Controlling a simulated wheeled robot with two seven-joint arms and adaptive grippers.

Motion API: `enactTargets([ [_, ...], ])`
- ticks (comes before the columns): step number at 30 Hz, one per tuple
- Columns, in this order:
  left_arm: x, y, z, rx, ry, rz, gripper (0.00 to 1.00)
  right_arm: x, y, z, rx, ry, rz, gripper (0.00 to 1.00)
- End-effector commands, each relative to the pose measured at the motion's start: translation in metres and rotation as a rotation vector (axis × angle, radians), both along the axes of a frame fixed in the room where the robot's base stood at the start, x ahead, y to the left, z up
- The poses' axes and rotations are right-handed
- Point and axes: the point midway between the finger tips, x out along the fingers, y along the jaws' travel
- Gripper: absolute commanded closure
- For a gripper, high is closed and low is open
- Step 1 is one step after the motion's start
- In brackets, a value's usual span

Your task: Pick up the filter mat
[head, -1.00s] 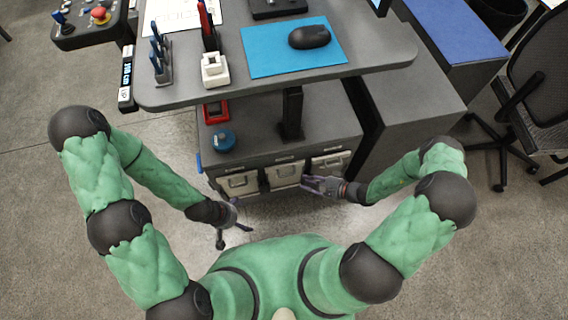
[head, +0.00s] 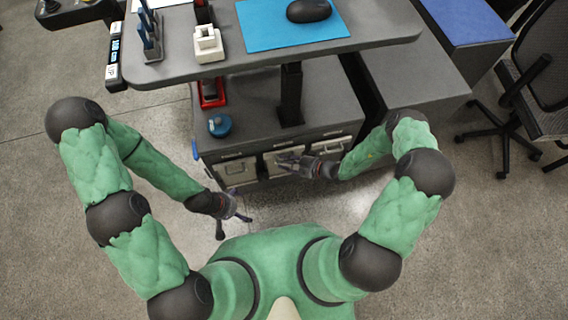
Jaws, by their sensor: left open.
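I cannot make out a filter mat for certain in the head view. My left gripper (head: 240,214) is open above the floor, in front of and to the left of the grey cabinet (head: 310,90); I see nothing between its fingers. My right gripper (head: 288,162) is at the cabinet's front, over the middle pale drawer bin (head: 278,172). Its fingers are small and dark against the bin, so I cannot tell whether they are open or touching it.
The desk (head: 380,25) overhangs the cabinet and carries a blue mouse pad (head: 265,35), a black mouse (head: 309,10) and a white block (head: 208,43). A blue round object (head: 220,126) and a red item (head: 212,92) are on the cabinet. A chair (head: 535,90) stands right.

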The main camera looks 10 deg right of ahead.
Motion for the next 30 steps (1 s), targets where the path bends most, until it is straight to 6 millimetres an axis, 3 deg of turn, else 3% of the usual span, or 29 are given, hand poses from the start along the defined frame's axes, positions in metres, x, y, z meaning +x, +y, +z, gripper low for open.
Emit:
enactTargets([
  [6, 0.000, 0.000, 0.001, 0.000, -0.001, 0.000, 0.00, 0.000, 0.000, 0.000, -0.001, 0.000, -0.001, 0.71],
  [9, 0.000, 0.000, 0.001, 0.000, -0.001, 0.000, 0.00, 0.000, 0.000, 0.000, -0.001, 0.000, -0.001, 0.99],
  [23, 0.000, 0.000, 0.002, 0.000, 0.000, 0.000, 0.00, 0.000, 0.000, 0.003, 0.000, 0.000, 0.000, 1.00],
  [30, 0.000, 0.000, 0.014, 0.000, 0.000, 0.000, 0.00, 0.001, -0.001, 0.026, -0.001, -0.002, 0.000, 1.00],
])
